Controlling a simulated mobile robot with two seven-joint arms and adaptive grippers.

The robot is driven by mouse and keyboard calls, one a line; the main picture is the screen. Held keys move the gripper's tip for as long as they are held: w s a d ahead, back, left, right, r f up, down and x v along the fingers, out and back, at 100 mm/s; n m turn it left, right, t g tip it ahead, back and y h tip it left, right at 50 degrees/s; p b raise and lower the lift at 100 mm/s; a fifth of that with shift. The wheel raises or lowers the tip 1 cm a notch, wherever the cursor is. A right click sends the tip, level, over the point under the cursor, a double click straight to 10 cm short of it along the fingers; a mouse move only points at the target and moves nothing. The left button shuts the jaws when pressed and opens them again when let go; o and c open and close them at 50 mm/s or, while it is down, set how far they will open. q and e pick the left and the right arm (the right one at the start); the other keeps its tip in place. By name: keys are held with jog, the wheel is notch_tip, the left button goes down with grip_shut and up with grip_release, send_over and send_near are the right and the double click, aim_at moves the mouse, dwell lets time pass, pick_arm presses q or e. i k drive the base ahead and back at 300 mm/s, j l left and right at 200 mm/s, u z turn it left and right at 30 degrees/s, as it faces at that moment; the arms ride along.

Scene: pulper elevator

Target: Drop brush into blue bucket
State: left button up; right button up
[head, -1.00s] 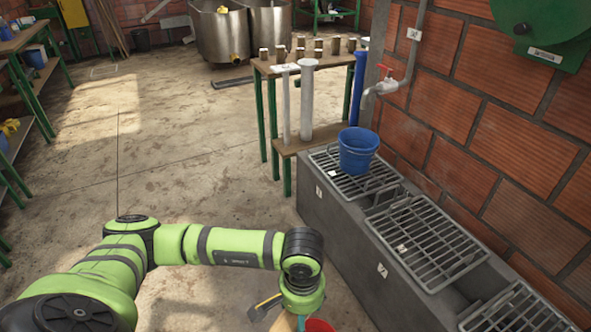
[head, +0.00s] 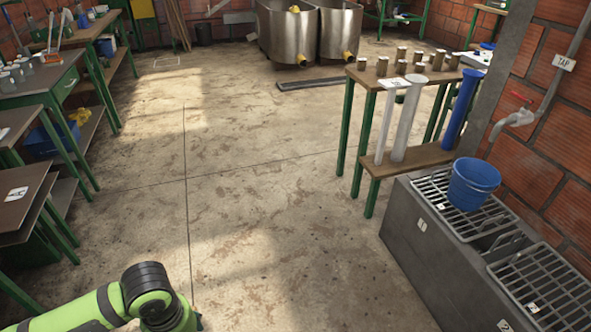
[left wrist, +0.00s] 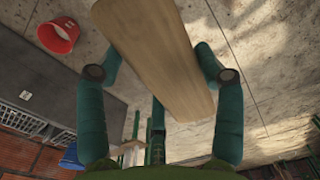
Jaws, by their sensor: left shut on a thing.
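The blue bucket (head: 473,185) stands upright on a metal grate at the right in the head view. My left arm comes in at the bottom left of the head view, and its fingers are outside that picture. In the left wrist view my left gripper (left wrist: 161,74) is shut on a long, pale wooden piece, which I take to be the brush (left wrist: 155,45). Only its smooth wooden face shows; bristles are not visible. It is held above the floor, well away from the blue bucket. My right gripper is not in view.
A concrete trough (head: 425,250) with grates runs along the right wall, under a tap (head: 520,117). A table (head: 435,155) with tall tubes stands behind it. Workbenches (head: 45,90) line the left. A red bucket (left wrist: 58,34) is on the floor. The middle floor is clear.

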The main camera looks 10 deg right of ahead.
aim_at(459, 205)
jog(key=i+j, duration=0.25)
jog(key=i, duration=0.2)
jog(key=i+j, duration=0.3)
jog(key=i, duration=0.15)
jog(key=i+j+z, duration=0.1)
jog(key=i+j, duration=0.15)
jog(key=i, duration=0.2)
jog(key=i+l+z, duration=0.15)
jog(key=i+z, duration=0.45)
jog(key=z, duration=0.25)
jog(key=i+z, duration=0.4)
jog(key=i+j+z, duration=0.15)
jog(key=z, duration=0.3)
jog(key=i+l+z, duration=0.1)
jog(key=i+z, duration=0.15)
jog(key=z, duration=0.2)
jog(key=i+z, duration=0.3)
jog(key=z, duration=0.2)
jog(key=i+j+z, duration=0.1)
jog(key=i+z, duration=0.15)
jog(key=z, duration=0.2)
jog(key=i+j+z, duration=0.2)
jog(key=z, duration=0.25)
jog(key=i, duration=0.05)
